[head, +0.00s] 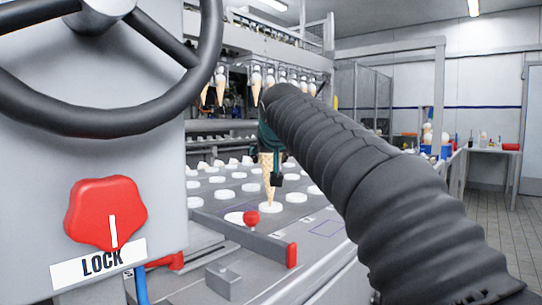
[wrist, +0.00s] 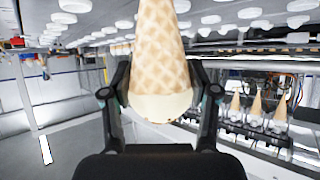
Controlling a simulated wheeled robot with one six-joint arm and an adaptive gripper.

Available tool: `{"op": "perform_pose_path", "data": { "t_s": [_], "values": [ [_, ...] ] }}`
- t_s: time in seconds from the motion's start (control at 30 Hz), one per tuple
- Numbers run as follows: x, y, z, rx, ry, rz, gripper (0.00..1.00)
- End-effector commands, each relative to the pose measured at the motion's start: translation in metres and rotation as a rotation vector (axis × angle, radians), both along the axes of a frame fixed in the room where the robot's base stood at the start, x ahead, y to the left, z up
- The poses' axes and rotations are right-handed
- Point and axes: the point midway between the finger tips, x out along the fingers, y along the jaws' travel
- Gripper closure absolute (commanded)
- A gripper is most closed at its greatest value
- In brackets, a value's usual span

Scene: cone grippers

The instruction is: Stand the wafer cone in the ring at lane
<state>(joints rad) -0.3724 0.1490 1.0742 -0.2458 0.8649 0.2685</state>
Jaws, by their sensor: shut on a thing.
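The wafer cone (head: 266,168) hangs point down in my gripper (head: 273,178), close to upright. In the wrist view the same cone (wrist: 160,50) fills the middle, its pale wide end nearest the camera, with the fingers of my gripper (wrist: 161,92) closed on both sides of it. The cone's tip is right over or in a white ring (head: 270,207) on the grey plate; I cannot tell if it touches. The tip lies outside the wrist view. My sleeved arm hides the plate's right side.
Several white rings (head: 237,177) stand in rows on the grey plate. Other cones (head: 220,88) hang from a rack behind. A black wheel (head: 110,124) and red lock knob (head: 105,212) are at left.

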Motion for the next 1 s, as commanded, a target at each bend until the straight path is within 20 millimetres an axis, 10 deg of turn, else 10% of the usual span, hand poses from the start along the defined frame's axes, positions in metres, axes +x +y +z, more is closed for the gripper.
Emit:
{"op": "perform_pose_path", "data": {
  "t_s": [1.0],
  "values": [
    [0.0, 0.0, -0.017, 0.0, 0.0, 0.0, 0.54]
  ]
}}
